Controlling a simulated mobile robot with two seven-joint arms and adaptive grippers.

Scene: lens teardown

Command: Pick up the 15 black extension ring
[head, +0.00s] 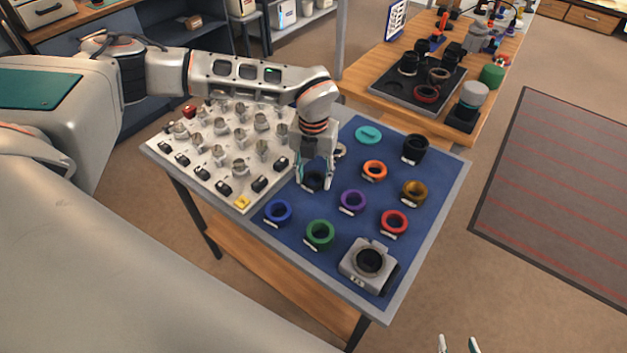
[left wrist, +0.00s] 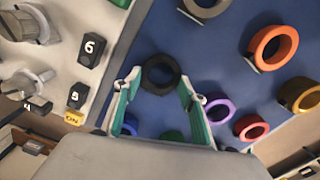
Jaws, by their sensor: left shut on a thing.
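A black ring (head: 314,182) is at my left gripper (head: 315,184), on or just above the blue mat (head: 300,247). In the left wrist view the black ring (left wrist: 160,91) sits between the tips of the left gripper (left wrist: 160,80), which is shut on it. I cannot read a number on it, and cannot tell whether it has left the mat. My right gripper (head: 459,344) shows only its two fingertips at the bottom edge, apart with nothing between them.
Purple (head: 352,202), blue (head: 278,212), green (head: 319,234), orange (head: 374,170), red (head: 394,222) and brown (head: 414,192) rings surround the left gripper. Another black cylinder (head: 415,148) stands far right. A camera body (head: 369,263) sits near the front corner. A switch-covered white panel (head: 213,170) is left.

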